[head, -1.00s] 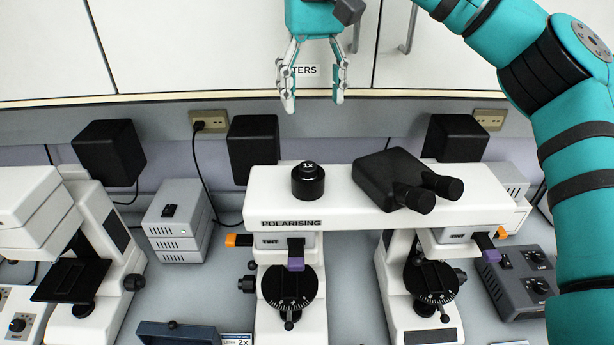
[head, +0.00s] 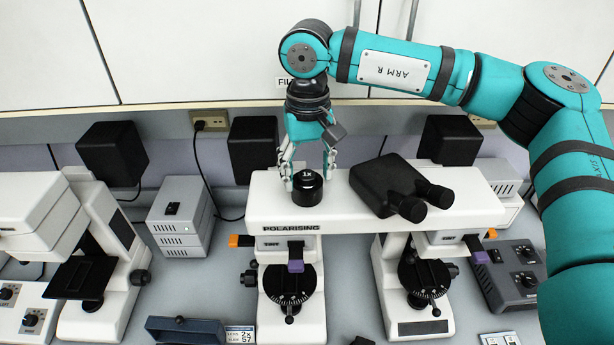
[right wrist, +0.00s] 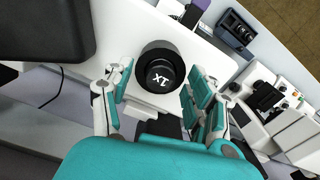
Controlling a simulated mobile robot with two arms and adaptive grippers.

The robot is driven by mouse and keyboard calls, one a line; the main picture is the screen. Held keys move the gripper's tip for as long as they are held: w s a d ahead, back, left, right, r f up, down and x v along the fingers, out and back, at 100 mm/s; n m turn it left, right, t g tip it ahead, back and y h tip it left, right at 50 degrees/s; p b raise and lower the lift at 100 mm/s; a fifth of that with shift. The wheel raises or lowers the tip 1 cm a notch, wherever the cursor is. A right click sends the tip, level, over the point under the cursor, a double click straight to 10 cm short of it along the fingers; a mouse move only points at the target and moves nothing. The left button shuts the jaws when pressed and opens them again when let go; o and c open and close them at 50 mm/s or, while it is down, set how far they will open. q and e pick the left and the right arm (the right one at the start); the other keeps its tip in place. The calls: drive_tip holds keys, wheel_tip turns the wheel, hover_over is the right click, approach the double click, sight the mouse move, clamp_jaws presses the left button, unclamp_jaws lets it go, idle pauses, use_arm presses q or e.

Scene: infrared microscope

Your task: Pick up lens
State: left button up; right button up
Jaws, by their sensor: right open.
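The lens (head: 307,188) is a short black cylinder marked "1x", standing upright on top of the white bridge of the polarising microscope (head: 262,212). My right gripper (head: 308,178) is open, pointing down, with its fingers around the upper part of the lens in the head view. In the right wrist view the lens (right wrist: 161,72) lies ahead of and between the two spread fingers of the gripper (right wrist: 155,97). A gap shows on both sides, so the fingers do not appear to touch it. My left gripper is not in view.
The black binocular head (head: 385,185) sits on the bridge just right of the lens. A black box (head: 252,150) stands behind the bridge, and a grey power unit (head: 180,215) stands to the left. An open blue case (head: 185,331) lies in front.

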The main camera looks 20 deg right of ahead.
drive_tip(key=shift+s, duration=0.15)
drive_tip(key=shift+c, duration=1.2)
clamp_jaws()
